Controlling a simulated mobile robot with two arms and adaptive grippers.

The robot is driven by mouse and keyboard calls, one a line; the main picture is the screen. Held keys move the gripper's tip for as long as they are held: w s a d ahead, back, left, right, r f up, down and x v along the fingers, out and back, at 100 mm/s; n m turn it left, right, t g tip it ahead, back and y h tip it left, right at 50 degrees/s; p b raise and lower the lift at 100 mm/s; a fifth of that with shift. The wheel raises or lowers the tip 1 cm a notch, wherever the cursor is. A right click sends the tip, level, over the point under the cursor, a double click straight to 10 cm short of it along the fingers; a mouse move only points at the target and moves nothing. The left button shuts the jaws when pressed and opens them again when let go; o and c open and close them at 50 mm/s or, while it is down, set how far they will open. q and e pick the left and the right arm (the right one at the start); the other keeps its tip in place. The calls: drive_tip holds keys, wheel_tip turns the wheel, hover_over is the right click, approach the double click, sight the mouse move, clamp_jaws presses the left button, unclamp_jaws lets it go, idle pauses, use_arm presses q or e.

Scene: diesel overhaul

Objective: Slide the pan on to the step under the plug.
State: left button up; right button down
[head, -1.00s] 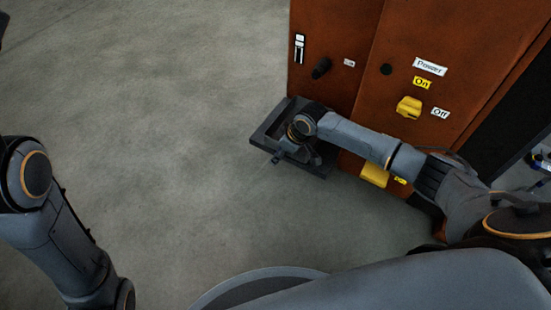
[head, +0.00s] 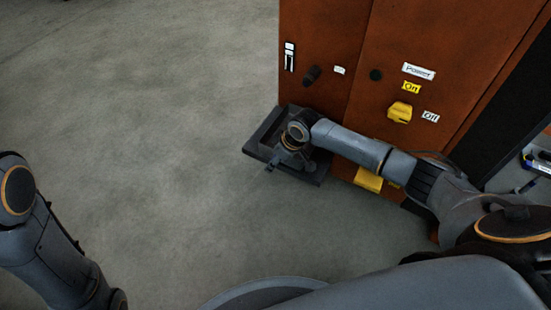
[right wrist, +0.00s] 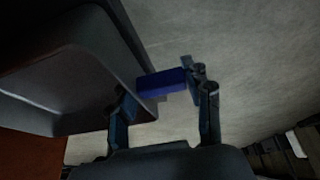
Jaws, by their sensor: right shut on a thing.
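The pan (head: 262,138) is a dark, shallow rectangular tray low against the foot of the orange-brown cabinet (head: 330,45). Its inside and rim (right wrist: 60,75) fill the upper left of the right wrist view. My right gripper (head: 283,160) is at the pan's near edge, shut on a blue grip piece (right wrist: 163,83) beside the rim. My wrist hides part of the pan. A dark plug-like knob (head: 311,74) sits on the cabinet face above the pan. I cannot make out the step separately. My left arm shows at the left edge, its gripper out of view.
A yellow block (head: 368,179) sits low beside my right forearm. The grey floor (head: 140,120) left of the pan is clear.

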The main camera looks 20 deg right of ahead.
drive_tip(key=shift+f, duration=0.3)
drive_tip(key=c, duration=0.7)
unclamp_jaws()
drive_tip(key=shift+o, duration=1)
drive_tip(key=shift+f, duration=0.1)
